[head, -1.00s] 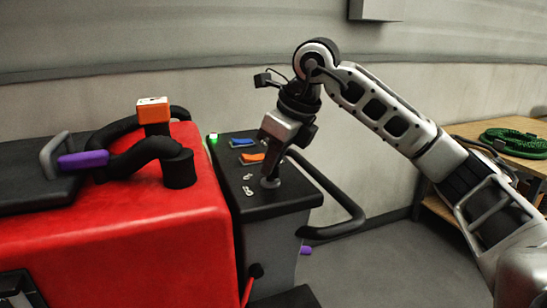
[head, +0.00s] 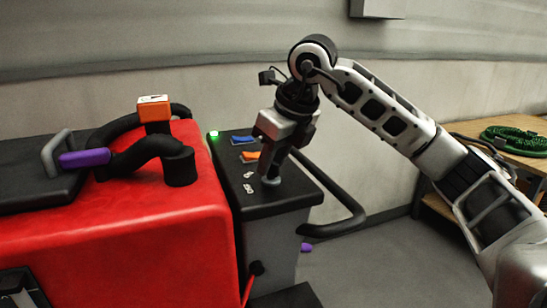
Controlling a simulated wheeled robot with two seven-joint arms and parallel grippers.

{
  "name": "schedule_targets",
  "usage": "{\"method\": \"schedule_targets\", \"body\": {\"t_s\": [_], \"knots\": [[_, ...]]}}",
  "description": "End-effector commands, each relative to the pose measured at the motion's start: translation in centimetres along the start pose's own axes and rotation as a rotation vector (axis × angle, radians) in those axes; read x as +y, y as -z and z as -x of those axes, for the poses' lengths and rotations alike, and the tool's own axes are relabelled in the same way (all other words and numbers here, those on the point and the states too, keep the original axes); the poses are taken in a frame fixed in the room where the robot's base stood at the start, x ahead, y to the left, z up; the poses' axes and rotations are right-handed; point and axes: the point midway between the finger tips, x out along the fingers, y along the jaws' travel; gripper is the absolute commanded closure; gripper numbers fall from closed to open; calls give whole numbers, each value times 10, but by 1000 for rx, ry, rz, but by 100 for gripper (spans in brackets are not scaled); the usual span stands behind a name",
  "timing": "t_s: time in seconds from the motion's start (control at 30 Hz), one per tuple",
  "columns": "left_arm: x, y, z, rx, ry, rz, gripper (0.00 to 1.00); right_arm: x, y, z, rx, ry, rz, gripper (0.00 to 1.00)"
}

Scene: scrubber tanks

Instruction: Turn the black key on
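My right gripper (head: 271,178) points down onto the black control panel (head: 283,200) on top of the grey column. Its fingertips are at a small round grey base on the panel. I cannot make out the black key; the fingers cover that spot. The fingers are seen side-on, so I cannot tell whether they are open or shut, or hold the key. A green light (head: 214,134) glows at the panel's far left corner. My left gripper is not in view.
A black handle bar (head: 338,228) curves out on the right. The red machine body (head: 130,240) with black hoses stands left. A bench holds a green coil (head: 515,140).

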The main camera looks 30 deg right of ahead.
Motion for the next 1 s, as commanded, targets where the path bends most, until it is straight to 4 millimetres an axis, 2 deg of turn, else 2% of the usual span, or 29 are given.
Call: {"method": "schedule_targets", "body": {"t_s": [0.3,0.47,0.77,0.9,1.0], "knots": [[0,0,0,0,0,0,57,0,0,1,-1,-1,1,66],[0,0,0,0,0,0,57,0,-1,17,-5,0,1,66],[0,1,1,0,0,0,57,0,-2,88,-8,0,1,66],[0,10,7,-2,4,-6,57,-1,-2,124,-6,3,1,66],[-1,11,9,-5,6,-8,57,-1,-2,141,-5,3,-1,66]]}}
